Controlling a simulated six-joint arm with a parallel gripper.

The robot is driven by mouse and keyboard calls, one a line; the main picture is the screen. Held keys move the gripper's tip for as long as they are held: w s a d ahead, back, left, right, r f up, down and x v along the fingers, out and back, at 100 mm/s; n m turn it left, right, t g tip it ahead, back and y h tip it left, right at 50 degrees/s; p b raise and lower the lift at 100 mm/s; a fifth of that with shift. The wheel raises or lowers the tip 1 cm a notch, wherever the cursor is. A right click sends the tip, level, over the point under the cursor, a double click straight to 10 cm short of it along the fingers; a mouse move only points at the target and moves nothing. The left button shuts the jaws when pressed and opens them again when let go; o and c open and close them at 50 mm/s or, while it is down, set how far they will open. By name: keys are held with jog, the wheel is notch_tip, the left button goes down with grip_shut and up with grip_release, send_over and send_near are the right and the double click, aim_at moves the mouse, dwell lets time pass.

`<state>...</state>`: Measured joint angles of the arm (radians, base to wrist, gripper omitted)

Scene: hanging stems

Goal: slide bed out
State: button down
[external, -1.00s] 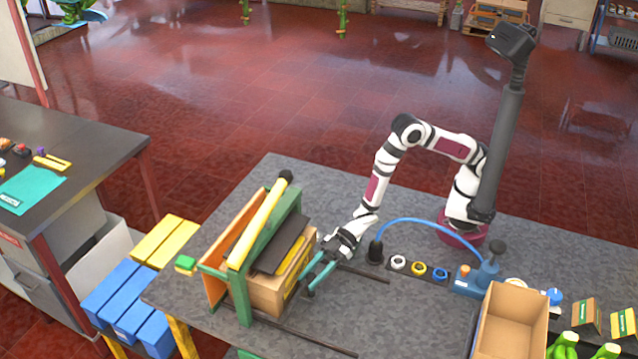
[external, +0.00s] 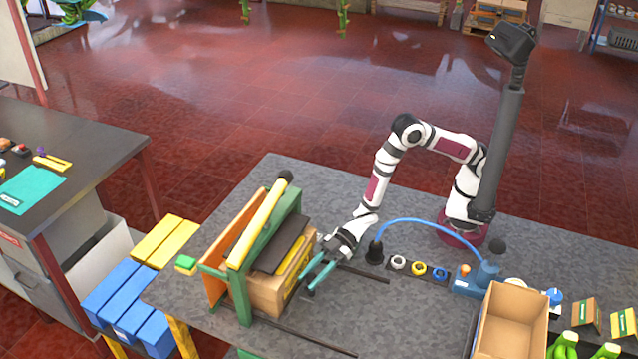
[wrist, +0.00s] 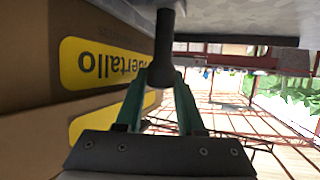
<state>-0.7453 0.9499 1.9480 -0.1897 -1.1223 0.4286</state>
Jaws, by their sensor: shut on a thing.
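The bed appears to be the cardboard-brown box unit with a dark top plate (external: 279,246) inside the green frame (external: 238,290) on the grey table. Its side carries a yellow label, which shows large in the wrist view (wrist: 105,62). My gripper (external: 307,283), with teal fingers, is at the right side of this box, low over the table. In the wrist view, my gripper (wrist: 162,85) is shut on a dark round-ended handle (wrist: 165,40) between its fingertips. Where the handle joins the bed is hidden.
A yellow bar (external: 258,224) with a black knob crosses the frame's top. A blue hose (external: 425,221), a row of rings and an open carton (external: 512,318) stand further right.

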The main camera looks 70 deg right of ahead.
dwell(0.4)
jog(key=s, duration=2.1)
jog(key=shift+s, duration=0.25)
jog(key=shift+s, duration=0.1)
jog(key=c, duration=0.8)
grip_release()
